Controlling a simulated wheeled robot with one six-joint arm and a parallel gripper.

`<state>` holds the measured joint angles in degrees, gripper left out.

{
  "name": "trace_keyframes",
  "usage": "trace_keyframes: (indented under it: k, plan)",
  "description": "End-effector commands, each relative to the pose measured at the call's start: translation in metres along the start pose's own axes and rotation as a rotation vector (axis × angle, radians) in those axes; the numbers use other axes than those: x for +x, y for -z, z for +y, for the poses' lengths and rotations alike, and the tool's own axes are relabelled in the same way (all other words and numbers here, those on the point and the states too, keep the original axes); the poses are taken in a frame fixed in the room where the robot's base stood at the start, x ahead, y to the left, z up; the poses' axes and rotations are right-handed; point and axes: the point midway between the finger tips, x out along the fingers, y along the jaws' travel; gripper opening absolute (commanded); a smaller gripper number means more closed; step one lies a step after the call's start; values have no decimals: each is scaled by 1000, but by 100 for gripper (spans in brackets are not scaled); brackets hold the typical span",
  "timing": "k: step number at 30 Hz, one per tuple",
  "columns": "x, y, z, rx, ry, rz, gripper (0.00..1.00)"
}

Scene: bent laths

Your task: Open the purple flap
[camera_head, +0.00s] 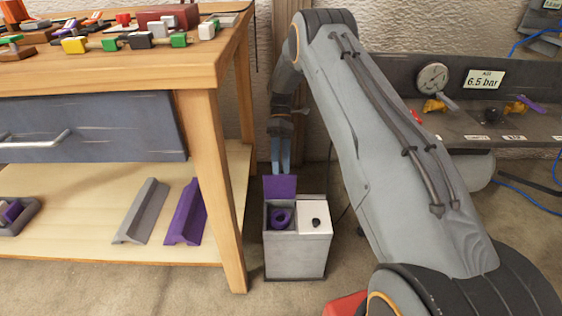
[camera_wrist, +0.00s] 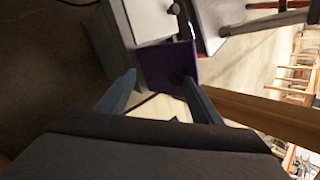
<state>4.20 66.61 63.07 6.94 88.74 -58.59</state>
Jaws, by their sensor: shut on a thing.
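The purple flap (camera_head: 280,186) stands upright at the back of the left half of a small grey box (camera_head: 296,257). That half is open, and a purple ring-shaped thing (camera_head: 281,217) shows inside. My gripper (camera_head: 280,169) reaches down behind the box, its blue fingers at the flap's top edge. In the wrist view the flap (camera_wrist: 160,66) lies between and just beyond the fingertips (camera_wrist: 158,77), with a dark round spot beside the right finger. The gripper is shut on the flap, though the exact contact is hard to see.
The box's right half has a white lid (camera_head: 312,208) with a black knob, lying shut. A wooden workbench (camera_head: 215,155) stands close on the left, its leg near the box. My arm passes on the right. A grey panel with a gauge (camera_head: 433,77) is behind it.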

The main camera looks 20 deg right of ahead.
Motion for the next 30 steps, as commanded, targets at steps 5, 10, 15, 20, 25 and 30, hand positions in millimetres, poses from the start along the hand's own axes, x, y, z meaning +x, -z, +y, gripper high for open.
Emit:
trace_keyframes:
  k: [5,10,15,20,25,30]
  plan:
    - [7,6,2,-2,-5,2,39]
    - [7,6,2,-2,-5,3,38]
    - [2,6,2,-1,-5,5,38]
    - [-21,2,3,0,-7,7,38]
    - [-52,1,1,0,-5,6,38]
    - [-71,2,-1,-2,-3,3,38]
